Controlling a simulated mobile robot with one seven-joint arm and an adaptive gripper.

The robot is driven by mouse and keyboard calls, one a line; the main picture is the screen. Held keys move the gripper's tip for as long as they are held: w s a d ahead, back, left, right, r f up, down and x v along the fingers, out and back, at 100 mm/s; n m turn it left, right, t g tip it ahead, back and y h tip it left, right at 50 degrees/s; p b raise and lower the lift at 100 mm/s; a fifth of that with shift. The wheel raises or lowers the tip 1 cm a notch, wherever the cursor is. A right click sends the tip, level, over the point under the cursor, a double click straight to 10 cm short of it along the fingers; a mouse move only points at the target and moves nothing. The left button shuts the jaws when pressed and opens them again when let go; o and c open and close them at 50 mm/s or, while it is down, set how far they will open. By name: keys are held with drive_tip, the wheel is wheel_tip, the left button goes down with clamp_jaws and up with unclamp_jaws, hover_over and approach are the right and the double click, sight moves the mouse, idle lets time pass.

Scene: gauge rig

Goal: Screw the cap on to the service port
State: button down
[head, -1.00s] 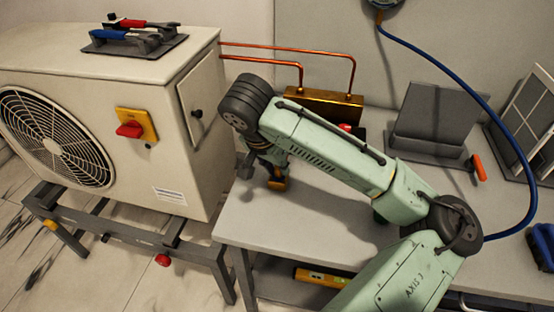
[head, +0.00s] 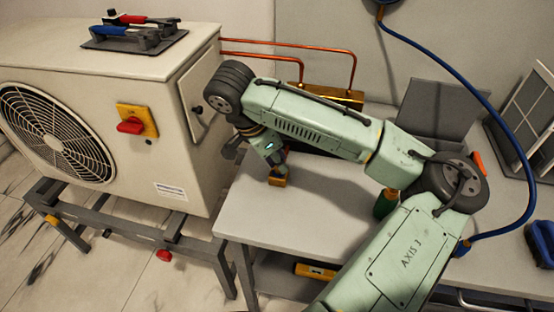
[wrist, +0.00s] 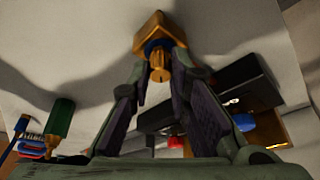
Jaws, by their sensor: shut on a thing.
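My gripper (head: 272,163) is low over the grey bench on the left, pointing down. In the wrist view my gripper (wrist: 158,56) has its two fingers closed around a brass piece with a blue band, which I take to be the cap (wrist: 154,28). Its broad, angular brass end sticks out beyond the fingertips and a narrow brass stub shows between the fingers. The cap also shows in the head view (head: 278,181), close to the bench top; I cannot tell whether it touches. The service port is not clearly recognisable in either view.
A cream fan unit (head: 165,75) stands left of the bench (head: 330,205). Copper pipes (head: 330,50) run from it to a brass block (head: 350,97) behind my arm. A green bottle (head: 385,204) stands beside my arm. A blue hose (head: 500,110) hangs on the right.

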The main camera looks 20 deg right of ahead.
drive_tip(key=shift+s+d+f, duration=0.1)
drive_tip(key=shift+s+d, duration=0.2)
drive_tip(key=shift+f+m+g, duration=0.1)
drive_tip(key=shift+m+g, duration=0.5)
drive_tip(key=shift+m, duration=0.7)
drive_tip(key=c, duration=1.7)
unclamp_jaws()
drive_tip(key=shift+s, duration=0.15)
drive_tip(key=shift+a+r, duration=0.15)
drive_tip(key=shift+r, duration=0.05)
drive_tip(key=shift+o, duration=0.6)
drive_tip(key=shift+w, duration=0.2)
drive_tip(key=o, duration=0.5)
